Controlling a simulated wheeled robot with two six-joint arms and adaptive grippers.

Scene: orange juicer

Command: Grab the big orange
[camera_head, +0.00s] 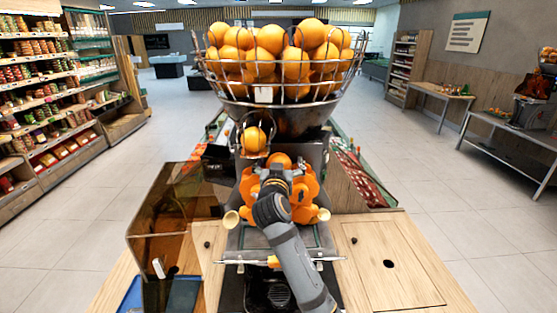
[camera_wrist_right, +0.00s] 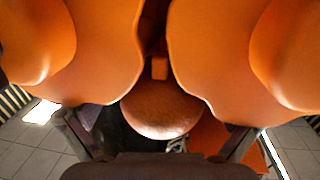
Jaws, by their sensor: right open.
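My right gripper (camera_head: 277,187) reaches into the front of the juicer (camera_head: 325,175), among its orange pressing drums (camera_head: 307,188). In the right wrist view its dark fingers stand apart at the lower left and lower right. A round orange (camera_wrist_right: 160,112) shows between and beyond the fingers, below two large orange drum shapes (camera_wrist_right: 85,45). I cannot tell whether the fingers touch it. In the head view the gripper hides much of this spot. Another orange (camera_head: 254,139) sits higher, in the feed below the basket. My left gripper is not in view.
A wire basket (camera_head: 225,84) heaped with oranges tops the juicer. A tinted open cover (camera_head: 165,215) stands at left. The wooden counter (camera_head: 375,285) is mostly clear at right. A blue tray (camera_head: 133,296) lies at the front left. Shelves (camera_head: 45,110) are farther left.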

